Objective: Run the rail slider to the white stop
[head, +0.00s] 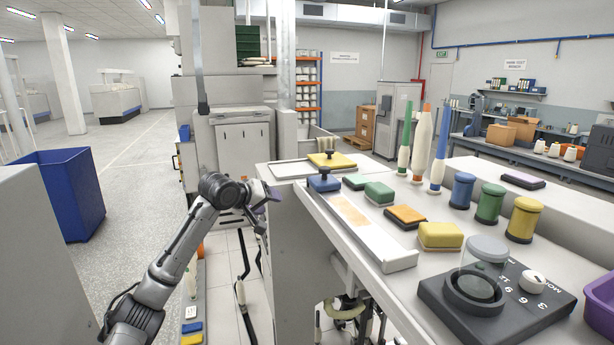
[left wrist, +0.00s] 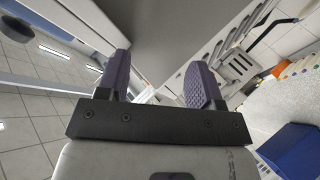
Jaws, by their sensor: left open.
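A blue block with a round knob (head: 324,181), which looks like the rail slider, sits at the far left end of a pale rail (head: 345,222) along the bench's left edge. A white end piece (head: 398,262), perhaps the stop, closes the rail's near end. My left gripper (head: 272,193) is left of the blue block, beyond the bench edge and apart from it. In the left wrist view its purple-padded fingers (left wrist: 158,90) are spread with nothing between them. My right gripper is not in view.
A yellow knobbed block (head: 327,159) sits behind the blue one. Coloured blocks, such as a yellow one (head: 440,235), lie right of the rail. Bobbins (head: 488,203), tall spindles (head: 422,140) and a black dial unit (head: 497,305) stand farther right. A blue bin (head: 62,195) stands at left.

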